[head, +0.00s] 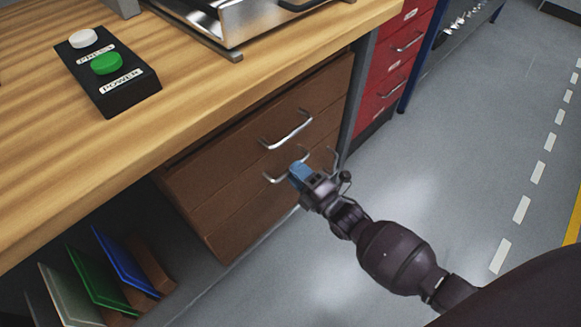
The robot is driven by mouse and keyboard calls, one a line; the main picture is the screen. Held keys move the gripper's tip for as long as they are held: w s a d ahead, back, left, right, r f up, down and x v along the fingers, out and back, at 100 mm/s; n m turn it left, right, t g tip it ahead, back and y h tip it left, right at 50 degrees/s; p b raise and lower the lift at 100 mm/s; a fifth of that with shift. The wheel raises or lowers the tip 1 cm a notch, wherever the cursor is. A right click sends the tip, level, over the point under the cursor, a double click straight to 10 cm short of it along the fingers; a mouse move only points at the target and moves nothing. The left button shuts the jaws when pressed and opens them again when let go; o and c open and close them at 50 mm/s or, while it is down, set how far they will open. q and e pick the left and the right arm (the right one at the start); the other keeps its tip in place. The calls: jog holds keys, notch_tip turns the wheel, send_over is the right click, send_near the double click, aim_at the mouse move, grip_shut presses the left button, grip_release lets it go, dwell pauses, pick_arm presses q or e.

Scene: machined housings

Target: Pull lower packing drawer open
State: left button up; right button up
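The lower packing drawer (236,222) is a brown wooden front under the workbench. It looks closed, about flush with the drawer above. Its metal bar handle (272,179) shows at both ends, with the middle hidden behind my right gripper. My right gripper (299,174), with a blue fingertip part, is at the middle of this handle. I cannot tell whether its fingers are around the bar or only in front of it. My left gripper is out of view.
The upper brown drawer (225,148) with its own handle (289,131) is just above. The wooden benchtop (200,113) carries a black button box (128,93) and a metal tray (228,32). A red drawer cabinet (392,72) stands beyond. The grey floor (420,190) at right is clear.

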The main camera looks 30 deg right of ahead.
jog(key=shift+x, duration=1.1)
jog(key=shift+c, duration=0.4)
grip_shut()
